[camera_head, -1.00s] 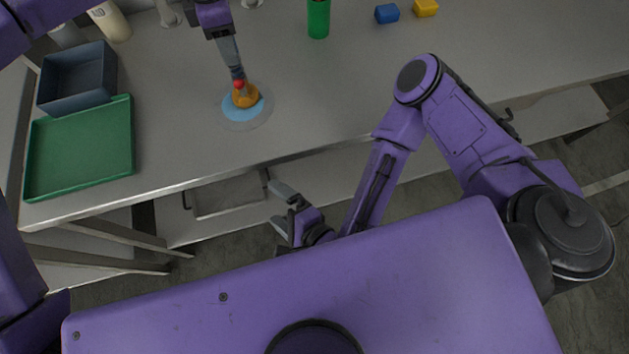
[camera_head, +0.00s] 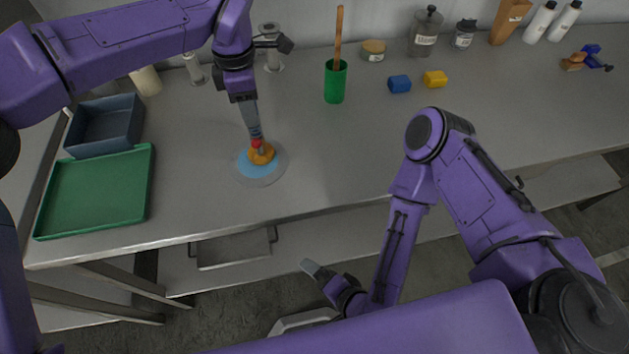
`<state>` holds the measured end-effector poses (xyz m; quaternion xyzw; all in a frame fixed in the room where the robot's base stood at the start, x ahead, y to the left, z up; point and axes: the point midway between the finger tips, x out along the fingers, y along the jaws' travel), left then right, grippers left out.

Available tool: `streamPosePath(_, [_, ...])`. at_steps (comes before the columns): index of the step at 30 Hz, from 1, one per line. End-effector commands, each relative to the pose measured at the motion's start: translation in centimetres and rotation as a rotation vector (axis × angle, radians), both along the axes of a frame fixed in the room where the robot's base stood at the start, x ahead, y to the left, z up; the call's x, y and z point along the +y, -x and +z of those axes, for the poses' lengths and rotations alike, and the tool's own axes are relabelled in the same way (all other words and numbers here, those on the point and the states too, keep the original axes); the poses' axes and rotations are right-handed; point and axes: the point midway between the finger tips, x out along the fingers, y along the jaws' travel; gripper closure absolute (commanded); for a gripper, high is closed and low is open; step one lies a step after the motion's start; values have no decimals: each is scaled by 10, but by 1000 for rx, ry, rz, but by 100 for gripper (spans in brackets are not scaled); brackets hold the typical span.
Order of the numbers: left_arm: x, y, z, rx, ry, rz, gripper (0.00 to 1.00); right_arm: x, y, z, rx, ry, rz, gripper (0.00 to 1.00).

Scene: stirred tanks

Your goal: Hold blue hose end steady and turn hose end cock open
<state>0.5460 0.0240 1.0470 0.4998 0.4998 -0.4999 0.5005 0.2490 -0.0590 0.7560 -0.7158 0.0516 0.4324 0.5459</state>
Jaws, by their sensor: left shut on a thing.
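No blue hose or hose end cock can be made out. My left gripper (camera_head: 256,138) points down at the table, shut on a small red-topped orange piece (camera_head: 262,156). That piece sits on a light blue disc (camera_head: 245,166), which lies on a clear round plate (camera_head: 268,180). The fingertips hide part of the red top. My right gripper (camera_head: 318,273) hangs low in front of the table edge, away from the table top. One grey finger shows; the other cannot be made out.
A green tray (camera_head: 95,195) and a grey-blue bin (camera_head: 105,125) stand at the left. A green cup (camera_head: 335,85) with a wooden stick, a blue block (camera_head: 399,84) and a yellow block (camera_head: 435,79) stand behind. The table front right of the plate is clear.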

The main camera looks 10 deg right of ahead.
Motion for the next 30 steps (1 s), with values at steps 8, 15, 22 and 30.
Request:
streamPosePath(8, [0, 0, 0, 0, 0, 0, 98, 0, 0, 0, 0, -1, -1, 0])
streamPosePath(15, [0, 0, 0, 0, 0, 0, 48, 0, 0, 0, 0, -2, -1, 0])
streamPosePath(22, [0, 0, 0, 0, 0, 0, 34, 0, 0, 0, 0, -2, -1, 0])
streamPosePath(30, [0, -1, 25, -4, 1, 1, 34, 0, 0, 0, 0, -2, -1, 0])
